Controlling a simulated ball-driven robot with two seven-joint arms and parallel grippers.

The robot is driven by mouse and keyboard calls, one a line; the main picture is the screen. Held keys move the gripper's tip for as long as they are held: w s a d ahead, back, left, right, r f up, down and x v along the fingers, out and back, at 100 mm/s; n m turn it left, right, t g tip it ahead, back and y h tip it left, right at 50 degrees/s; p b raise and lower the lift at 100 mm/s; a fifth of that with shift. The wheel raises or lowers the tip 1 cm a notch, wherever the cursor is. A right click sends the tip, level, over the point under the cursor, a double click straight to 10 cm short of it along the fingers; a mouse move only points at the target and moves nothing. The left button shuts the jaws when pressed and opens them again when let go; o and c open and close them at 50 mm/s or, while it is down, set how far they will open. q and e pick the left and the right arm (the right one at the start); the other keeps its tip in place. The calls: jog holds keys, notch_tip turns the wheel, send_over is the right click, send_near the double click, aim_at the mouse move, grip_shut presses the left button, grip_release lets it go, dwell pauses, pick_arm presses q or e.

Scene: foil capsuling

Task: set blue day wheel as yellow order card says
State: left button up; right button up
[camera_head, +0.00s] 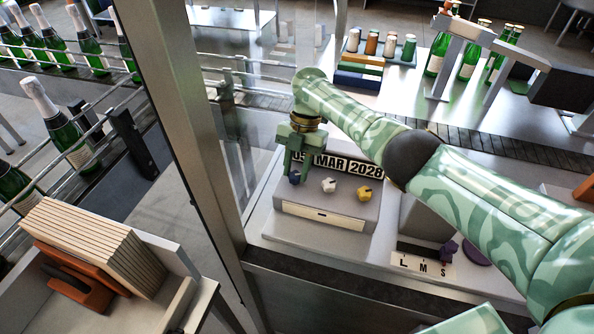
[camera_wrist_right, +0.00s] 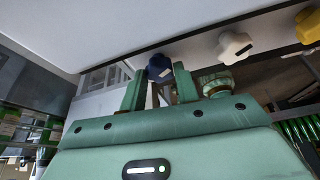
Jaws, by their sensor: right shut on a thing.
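The blue day wheel (camera_head: 294,177) is the leftmost of three knobs on the grey box's sloped face, beside a white knob (camera_head: 328,185) and a yellow knob (camera_head: 364,193). My right gripper (camera_head: 292,172) reaches down over the blue wheel from above. In the right wrist view the blue wheel (camera_wrist_right: 158,68) sits between the two fingers, and the gripper is shut on it. The date display (camera_head: 350,165) above the knobs reads MAR 2028. Its day part is partly behind my gripper and looks like 05. I cannot make out a yellow order card. My left gripper is not in view.
A pale strip (camera_head: 322,215) is on the box's front. An L M S plate (camera_head: 422,266) with a purple knob lies to the right. A metal post (camera_head: 190,120) stands at left. Green bottles (camera_head: 468,60) stand behind; a wooden slatted block (camera_head: 90,245) is front left.

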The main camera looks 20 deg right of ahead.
jog(key=shift+n+h+b, duration=0.4)
jog(key=shift+n+b, duration=0.1)
jog(key=shift+n, duration=0.6)
jog(key=o, duration=1)
jog(key=shift+g, duration=0.3)
jog(key=shift+w, duration=0.1)
jog(key=b+v, duration=0.9)
jog(key=v, duration=0.3)
jog(key=shift+r, duration=0.1)
